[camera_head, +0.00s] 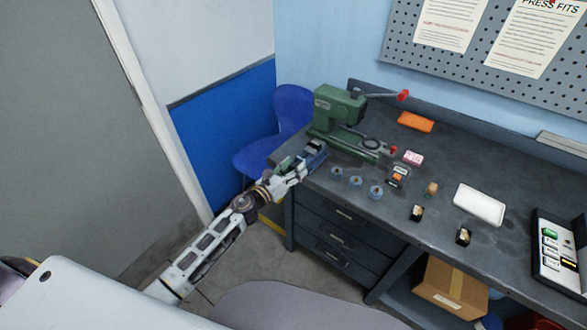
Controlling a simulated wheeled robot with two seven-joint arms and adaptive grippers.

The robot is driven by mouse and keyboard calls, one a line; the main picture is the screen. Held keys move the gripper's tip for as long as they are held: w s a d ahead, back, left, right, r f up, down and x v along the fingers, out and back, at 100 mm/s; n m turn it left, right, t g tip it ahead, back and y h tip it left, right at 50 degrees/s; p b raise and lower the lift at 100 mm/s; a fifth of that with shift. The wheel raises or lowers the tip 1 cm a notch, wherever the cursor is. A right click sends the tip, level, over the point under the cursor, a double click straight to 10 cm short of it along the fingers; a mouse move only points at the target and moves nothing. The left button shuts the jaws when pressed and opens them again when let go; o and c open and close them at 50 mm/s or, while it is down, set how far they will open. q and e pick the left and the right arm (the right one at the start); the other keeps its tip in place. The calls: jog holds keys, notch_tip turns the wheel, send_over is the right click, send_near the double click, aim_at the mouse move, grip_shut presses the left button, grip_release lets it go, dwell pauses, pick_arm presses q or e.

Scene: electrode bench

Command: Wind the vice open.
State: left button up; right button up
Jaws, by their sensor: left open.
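A small blue-grey vice (318,157) appears to be at the left front corner of the dark workbench (450,235), just in front of a green press. My left gripper (300,168) is at that corner, at the end of my arm reaching in from the lower left. It is open, and its fingers are right at the near side of the vice. I cannot tell whether they touch it. The vice's handle and jaw gap are too small or hidden behind the gripper to make out. My right gripper is not in view.
The green press (335,108) has a red-tipped lever (402,96) sticking out right. Several small blue round parts and small blocks lie along the bench's front. A white tray (479,205) and an orange block (415,122) lie farther right. A blue chair (290,108) stands behind the bench's left end.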

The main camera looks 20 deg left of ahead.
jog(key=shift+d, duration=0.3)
pick_arm(q)
jog(key=c, duration=1)
